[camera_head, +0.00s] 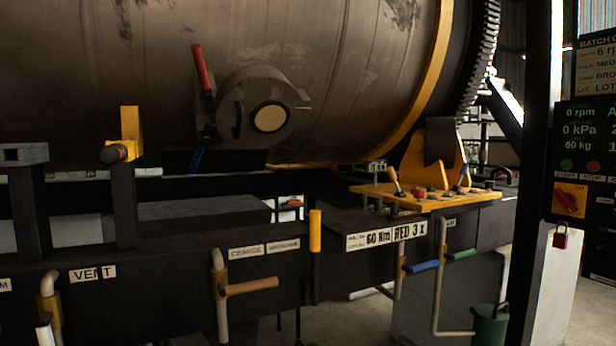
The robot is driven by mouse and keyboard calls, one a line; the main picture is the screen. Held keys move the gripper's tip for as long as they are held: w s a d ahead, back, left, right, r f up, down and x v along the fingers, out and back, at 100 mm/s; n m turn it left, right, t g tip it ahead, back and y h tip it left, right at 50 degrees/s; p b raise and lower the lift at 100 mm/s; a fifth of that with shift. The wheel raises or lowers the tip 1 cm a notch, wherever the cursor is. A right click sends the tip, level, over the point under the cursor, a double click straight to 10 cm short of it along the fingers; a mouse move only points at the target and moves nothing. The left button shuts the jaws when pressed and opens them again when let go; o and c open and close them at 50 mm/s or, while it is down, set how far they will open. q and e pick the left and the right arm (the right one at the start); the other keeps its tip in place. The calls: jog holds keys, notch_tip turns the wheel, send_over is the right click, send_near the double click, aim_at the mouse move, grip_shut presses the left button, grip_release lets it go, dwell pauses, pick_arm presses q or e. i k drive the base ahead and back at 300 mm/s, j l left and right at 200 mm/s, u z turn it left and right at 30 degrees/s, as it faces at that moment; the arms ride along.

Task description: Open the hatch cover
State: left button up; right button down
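The hatch cover (252,92) is a round grey metal lid on the side of the large drum (330,60). It has a cream disc in the middle and a dark curved handle (238,119) on its left part. It appears to lie closed against its frame. A red-handled lever (202,68) stands up at its left edge, tilted slightly. The inside of the hatch is hidden. Neither of my grippers shows.
A dark bench front runs below the drum, with VENT (92,274) and CHARGE labels and pipe handles, one orange-brown (250,287). A yellow control plate (430,198) with levers is at right. A dark post (535,150) stands before a panel with a red padlock (560,238).

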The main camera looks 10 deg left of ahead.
aim_at(257, 112)
jog(key=i+l+u, duration=0.1)
jog(key=u, duration=0.25)
jog(key=i+l+u, duration=0.15)
jog(key=i+u, duration=0.25)
jog(key=l+u, duration=0.2)
jog(key=u, duration=0.15)
